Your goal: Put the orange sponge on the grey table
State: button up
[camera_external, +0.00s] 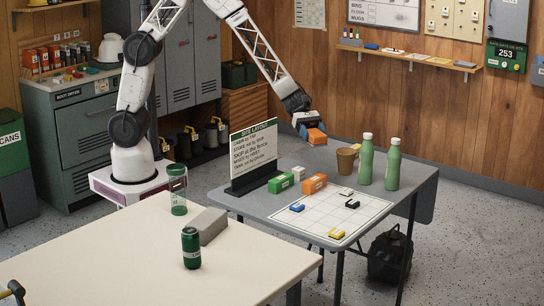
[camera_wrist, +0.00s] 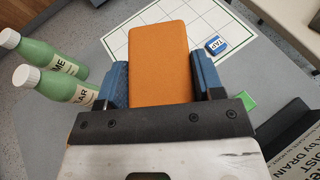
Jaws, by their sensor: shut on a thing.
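My gripper (camera_external: 308,128) is shut on the orange sponge (camera_external: 316,136), in the air above the far part of the grey table (camera_external: 410,185). In the wrist view the sponge (camera_wrist: 158,62) sits between the two blue fingers of my gripper (camera_wrist: 158,85), with the table top (camera_wrist: 245,72) below. The sponge is clear of the table top.
A sign (camera_external: 254,152), a green block (camera_external: 281,183), an orange block (camera_external: 314,184) and a white grid sheet (camera_external: 318,215) with small labelled blocks are on the table.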

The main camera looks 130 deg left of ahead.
jog(key=s+a+f+n+t+y, duration=0.1)
jog(key=s+a+f+n+y, duration=0.25)
jog(key=s, duration=0.65)
jog(key=s+a+f+n+t+y, duration=0.1)
jog(key=s+a+f+n+y, duration=0.2)
jog(key=s, duration=0.8)
jog(key=s+f+y, duration=0.1)
jog(key=s+f, duration=0.2)
jog(key=s, duration=0.2)
jog(key=s+d+f+n+y, duration=0.1)
jog(key=s+f, duration=0.2)
jog(key=s, duration=0.2)
jog(key=shift+s+d+f, duration=0.25)
jog(key=shift+s, duration=0.15)
jog(key=shift+w, duration=0.1)
send_over(295, 162)
jog(key=shift+a+f, duration=0.25)
jog(key=shift+f, duration=0.5)
jog(key=shift+f, duration=0.1)
jog(key=shift+f, duration=1.65)
